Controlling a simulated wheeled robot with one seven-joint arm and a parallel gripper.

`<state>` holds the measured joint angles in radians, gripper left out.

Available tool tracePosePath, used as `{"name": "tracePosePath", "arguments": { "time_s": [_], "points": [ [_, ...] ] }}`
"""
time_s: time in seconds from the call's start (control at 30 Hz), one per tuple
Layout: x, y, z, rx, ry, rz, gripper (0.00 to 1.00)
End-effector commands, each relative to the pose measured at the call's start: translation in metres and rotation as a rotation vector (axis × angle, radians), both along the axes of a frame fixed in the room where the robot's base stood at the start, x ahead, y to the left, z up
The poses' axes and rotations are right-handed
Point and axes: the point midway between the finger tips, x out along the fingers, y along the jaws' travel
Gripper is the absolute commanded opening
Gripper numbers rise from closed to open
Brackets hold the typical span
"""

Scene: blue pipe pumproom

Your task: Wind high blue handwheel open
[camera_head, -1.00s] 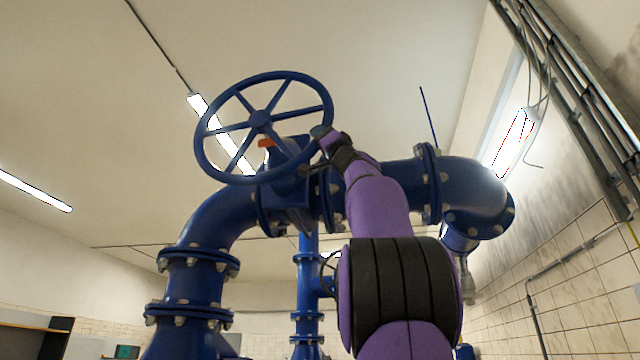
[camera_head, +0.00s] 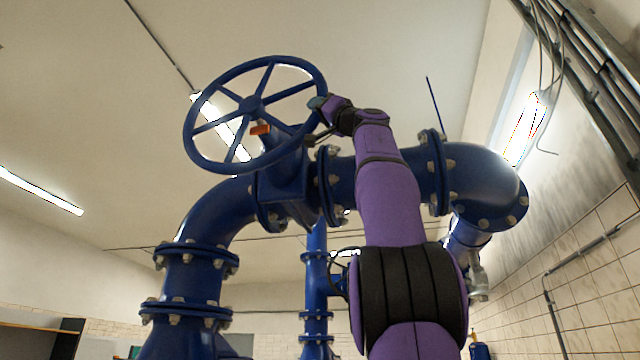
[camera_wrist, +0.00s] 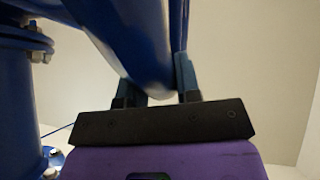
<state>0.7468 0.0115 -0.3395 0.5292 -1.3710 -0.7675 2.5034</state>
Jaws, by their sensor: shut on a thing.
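The high blue handwheel (camera_head: 193,127) has several spokes and a round rim, and sits tilted on the blue valve body at upper left centre in the head view. An orange piece (camera_head: 260,129) shows by its stem below the hub. My gripper (camera_head: 318,103) is at the right side of the rim, shut on it. In the wrist view the blue rim (camera_wrist: 140,45) runs between the two fingers of my gripper (camera_wrist: 160,85). The fingertips are partly hidden behind the rim there.
The valve sits on a thick blue flanged pipe (camera_head: 480,185) that bends down at right. A second blue pipe (camera_head: 316,275) stands behind. Conduits (camera_head: 590,85) run along the right wall. Open air lies left of the wheel.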

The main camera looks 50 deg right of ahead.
Motion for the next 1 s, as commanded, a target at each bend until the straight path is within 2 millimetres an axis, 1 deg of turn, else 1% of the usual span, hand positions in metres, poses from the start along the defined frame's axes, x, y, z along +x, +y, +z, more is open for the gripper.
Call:
{"name": "tracePosePath", "arguments": {
  "time_s": [0.2, 0.23, 0.33, 0.77, 1.0],
  "points": [
    [0.000, 0.000, 0.000, 0.003, -0.001, 0.001, 0.00],
    [0.000, 0.000, 0.000, 0.003, -0.001, 0.001, 0.33],
    [0.000, 0.000, 0.000, 0.002, -0.002, 0.001, 0.56],
    [-0.003, -0.001, -0.002, 0.003, 0.000, 0.001, 0.56],
    [-0.017, -0.002, -0.015, 0.004, 0.000, 0.003, 0.56]
  ]
}}
